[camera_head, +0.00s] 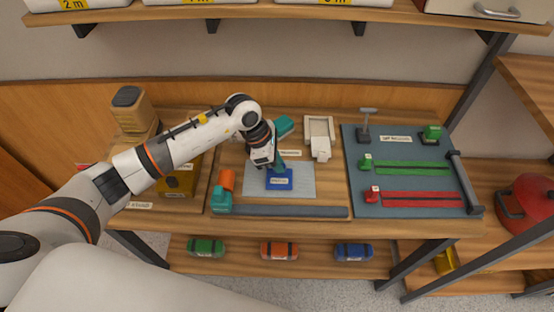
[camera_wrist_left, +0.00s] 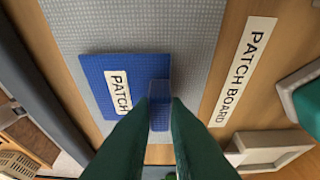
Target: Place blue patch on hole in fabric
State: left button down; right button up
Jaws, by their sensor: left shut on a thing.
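The blue patch (camera_head: 285,184) with a white label lies on, or just above, the grey fabric (camera_head: 306,178) in the middle of the bench. In the left wrist view the patch (camera_wrist_left: 93,75) reads "PATCH" and has a raised blue tab at its edge, with the grey fabric (camera_wrist_left: 190,40) around it. My left gripper (camera_head: 278,163) points down over the patch. In the left wrist view its green fingers (camera_wrist_left: 160,108) are shut on the tab. No hole shows in the visible fabric; the area under the patch is hidden. My right gripper is not in view.
A "PATCH BOARD" label (camera_wrist_left: 243,70) and a pale clamp-like fixture (camera_head: 320,137) are behind the fabric. An orange and teal tool (camera_head: 224,190) stands at its left. A dark mat (camera_head: 400,180) with green and red strips is at right. Rolled bundles (camera_head: 279,250) lie on the lower shelf.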

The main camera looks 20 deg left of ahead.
pick_arm(q)
jog(key=shift+f, duration=0.1)
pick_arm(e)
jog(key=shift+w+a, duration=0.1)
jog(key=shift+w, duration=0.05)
pick_arm(q)
jog(key=shift+f, duration=0.2)
jog(key=c, duration=1.4)
grip_release()
jog(key=shift+r, duration=0.1)
jog(key=shift+c, duration=0.2)
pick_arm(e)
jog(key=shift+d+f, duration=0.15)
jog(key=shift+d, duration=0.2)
pick_arm(q)
jog(key=shift+r, duration=0.15)
jog(key=b+v, duration=0.2)
jog(key=v, duration=1)
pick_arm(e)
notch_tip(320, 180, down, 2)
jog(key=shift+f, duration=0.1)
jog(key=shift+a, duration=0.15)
